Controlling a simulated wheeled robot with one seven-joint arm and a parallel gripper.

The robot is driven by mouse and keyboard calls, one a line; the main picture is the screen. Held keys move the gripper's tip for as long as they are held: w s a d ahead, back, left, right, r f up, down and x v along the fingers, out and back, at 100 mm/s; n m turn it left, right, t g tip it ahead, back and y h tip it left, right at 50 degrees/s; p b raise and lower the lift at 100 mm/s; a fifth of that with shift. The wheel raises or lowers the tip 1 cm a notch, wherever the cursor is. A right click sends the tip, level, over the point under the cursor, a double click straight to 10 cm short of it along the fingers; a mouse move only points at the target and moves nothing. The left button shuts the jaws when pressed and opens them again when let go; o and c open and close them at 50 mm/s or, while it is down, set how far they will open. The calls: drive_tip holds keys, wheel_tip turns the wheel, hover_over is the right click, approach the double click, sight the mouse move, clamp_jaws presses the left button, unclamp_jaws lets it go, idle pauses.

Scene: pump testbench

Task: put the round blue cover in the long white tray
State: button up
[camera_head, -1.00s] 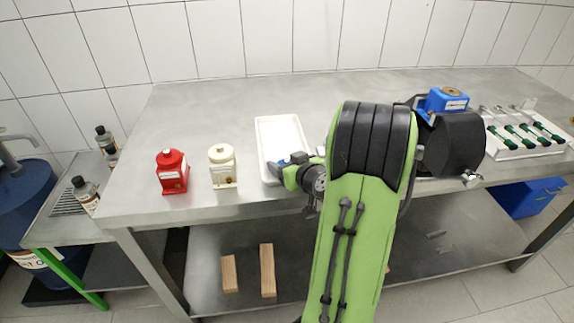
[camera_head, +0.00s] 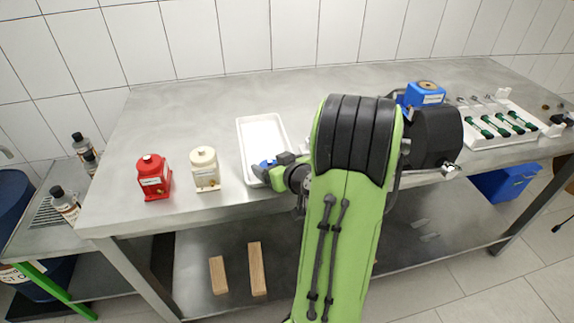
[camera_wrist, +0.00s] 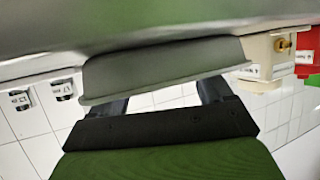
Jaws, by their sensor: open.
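The long white tray (camera_head: 247,135) lies on the metal table, left of my arm. A small blue piece (camera_head: 267,163), which looks like the round blue cover, shows inside the tray at its near end, partly hidden by my gripper. My gripper (camera_head: 274,167) is open at the near end of the tray, its fingers close around or beside the blue piece; I cannot tell whether they touch it. In the wrist view the tray's pale wall (camera_wrist: 165,75) hides the fingertips (camera_wrist: 165,92), and the cover is not visible there.
A cream canister (camera_head: 204,170) and a red canister (camera_head: 153,177) stand left of the tray. A black pump with a blue box (camera_head: 424,95) stands right of my arm. A white rack (camera_head: 510,125) holds several green-handled tools. The table behind the tray is clear.

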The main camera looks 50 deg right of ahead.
drive_tip(key=b+v, duration=0.3)
drive_tip(key=v, duration=0.7)
drive_tip(key=a+f+n+g+y, duration=0.2)
drive_tip(key=a+n+g+y, duration=0.25)
drive_tip(key=a, duration=1.25)
drive_tip(key=s+a+r+m+g+h, duration=0.1)
drive_tip(key=s+a+g, duration=0.1)
drive_tip(key=s+a, duration=0.4)
drive_tip(key=s, duration=0.3)
drive_tip(key=shift+s+a+g, duration=0.3)
drive_tip(key=shift+s+g, duration=0.05)
drive_tip(key=shift+r+m, duration=0.15)
drive_tip(key=shift+m, duration=0.1)
wheel_tip(320, 180, up, 16)
drive_tip(key=p, duration=1.6)
